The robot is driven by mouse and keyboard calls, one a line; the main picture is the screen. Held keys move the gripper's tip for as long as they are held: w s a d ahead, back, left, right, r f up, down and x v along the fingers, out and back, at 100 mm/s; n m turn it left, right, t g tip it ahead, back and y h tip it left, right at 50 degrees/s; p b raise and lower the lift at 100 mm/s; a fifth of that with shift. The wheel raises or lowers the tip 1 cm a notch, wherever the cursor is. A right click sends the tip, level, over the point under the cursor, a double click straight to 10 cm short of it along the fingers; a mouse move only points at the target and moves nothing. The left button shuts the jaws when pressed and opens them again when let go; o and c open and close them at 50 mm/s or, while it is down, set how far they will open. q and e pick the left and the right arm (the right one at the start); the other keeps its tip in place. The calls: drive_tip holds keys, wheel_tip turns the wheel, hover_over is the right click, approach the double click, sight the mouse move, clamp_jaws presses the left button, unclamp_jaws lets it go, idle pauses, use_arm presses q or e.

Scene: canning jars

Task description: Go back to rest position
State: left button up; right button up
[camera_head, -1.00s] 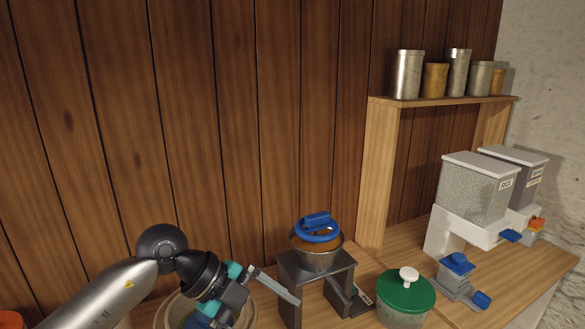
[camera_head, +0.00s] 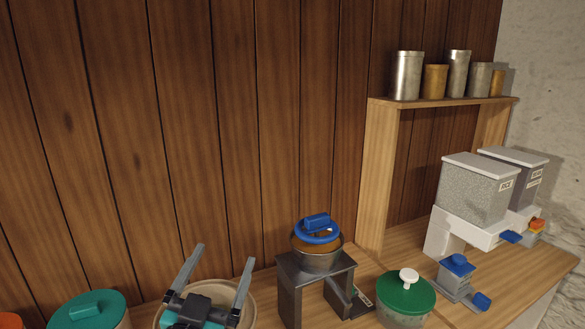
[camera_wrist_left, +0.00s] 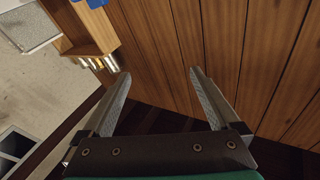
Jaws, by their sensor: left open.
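My left gripper (camera_head: 223,256) is at the bottom of the head view, its two grey fingers spread wide and pointing up, with nothing between them. It is in front of a beige round container (camera_head: 245,292), whose near part it hides. In the left wrist view the gripper (camera_wrist_left: 160,75) also shows open and empty, with the plank wall (camera_wrist_left: 165,40) beyond its fingers. My right gripper is in neither view.
A teal-lidded container (camera_head: 88,308) stands left of the gripper. A grey stand with a blue-handled pot (camera_head: 318,262) is on its right, then a green-lidded jar (camera_head: 405,295) and dispensers (camera_head: 475,190). Several canisters line a shelf (camera_head: 440,102). The upper left is clear before the wall.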

use_arm(q)
drive_tip(key=s+a+f+n+g+y, duration=0.2)
drive_tip(key=s+a+f+g, duration=0.15)
drive_tip(key=f, duration=0.45)
drive_tip(key=s+a+f+n+g+y, duration=0.1)
drive_tip(key=s+a+f+g+y, duration=0.15)
drive_tip(key=s+f+g, duration=0.4)
drive_tip(key=s+d+f+m+g+h, duration=0.1)
drive_tip(key=s+f+g, duration=0.2)
drive_tip(key=s+f, duration=0.35)
drive_tip(key=s+f+g+h, duration=0.1)
drive_tip(key=s+f+g, duration=0.25)
drive_tip(key=s, duration=0.55)
wheel_tip(320, 180, down, 28)
drive_tip(key=s+f+b, duration=0.1)
drive_tip(key=b, duration=0.6)
drive_tip(key=s+a+f+g+b, duration=0.1)
drive_tip(key=s+f+b, duration=0.2)
drive_tip(key=s+f, duration=0.5)
drive_tip(key=s+a+f+g+b, duration=0.1)
drive_tip(key=s+f+b, duration=0.2)
drive_tip(key=s+f, duration=0.4)
wheel_tip(320, 180, down, 5)
drive_tip(key=shift+s+a+f, duration=0.1)
drive_tip(key=shift+s+a, duration=0.05)
drive_tip(key=shift+s, duration=0.25)
